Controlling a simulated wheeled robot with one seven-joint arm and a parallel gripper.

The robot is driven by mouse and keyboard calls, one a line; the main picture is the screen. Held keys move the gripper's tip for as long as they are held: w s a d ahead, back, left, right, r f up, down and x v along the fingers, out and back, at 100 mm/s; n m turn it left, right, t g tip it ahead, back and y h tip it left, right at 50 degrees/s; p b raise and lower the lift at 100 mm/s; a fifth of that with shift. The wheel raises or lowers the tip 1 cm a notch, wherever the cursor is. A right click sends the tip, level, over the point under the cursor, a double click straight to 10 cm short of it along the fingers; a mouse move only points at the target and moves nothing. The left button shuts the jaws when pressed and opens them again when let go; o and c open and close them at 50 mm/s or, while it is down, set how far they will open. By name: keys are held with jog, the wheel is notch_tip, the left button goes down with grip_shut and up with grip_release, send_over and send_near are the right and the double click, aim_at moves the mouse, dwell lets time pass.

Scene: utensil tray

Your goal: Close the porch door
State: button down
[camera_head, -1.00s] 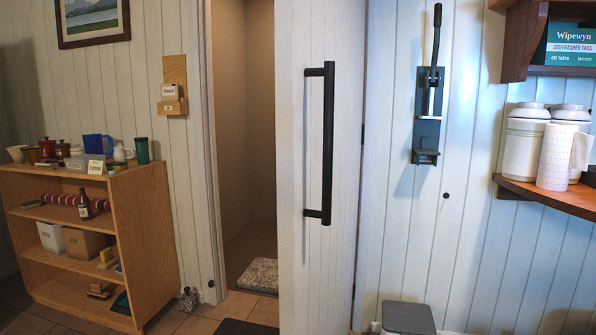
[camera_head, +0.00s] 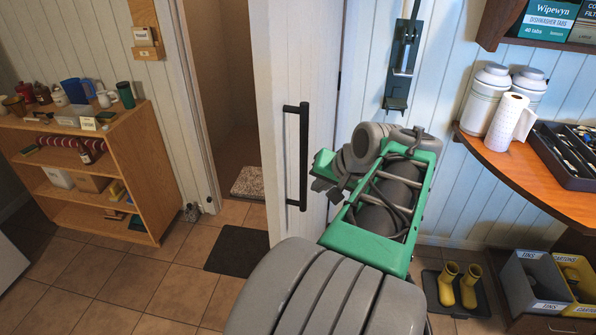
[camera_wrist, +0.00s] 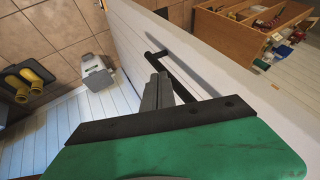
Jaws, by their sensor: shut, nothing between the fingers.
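The porch door (camera_head: 268,75) is a white panelled door standing ajar, with a dark gap between its left edge and the frame. Its black vertical bar handle (camera_head: 303,155) is on the face towards me. In the wrist view the door (camera_wrist: 215,62) runs diagonally and the handle (camera_wrist: 182,76) passes close to my fingers. My gripper (camera_head: 322,190) is just right of the handle in the head view, partly hidden by my green wrist. In the wrist view my gripper (camera_wrist: 158,88) has its grey fingers together, holding nothing. I cannot tell whether they touch the handle.
A wooden shelf unit (camera_head: 152,190) stands left of the doorway. A dark mat (camera_head: 236,252) lies on the tiles before it. A wooden counter (camera_head: 500,165) with a cutlery tray (camera_head: 545,165) is at right, above yellow boots (camera_head: 458,285) and bins (camera_head: 520,285). Tiled floor at left is clear.

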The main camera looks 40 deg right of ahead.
jog(key=x, duration=0.8)
jog(key=shift+w+f+p, duration=0.15)
jog(key=shift+f+p, duration=0.1)
jog(key=shift+p, duration=0.1)
jog(key=shift+w+a+f+p, duration=0.2)
jog(key=shift+w+a, duration=0.1)
jog(key=shift+w, duration=0.4)
jog(key=shift+w+a+f+p, duration=0.25)
jog(key=shift+w+a, duration=0.1)
jog(key=shift+w, duration=0.3)
jog(key=shift+w+a+f+p, duration=0.1)
jog(key=shift+w+a+p, duration=0.15)
jog(key=shift+w, duration=0.45)
jog(key=shift+a, duration=0.1)
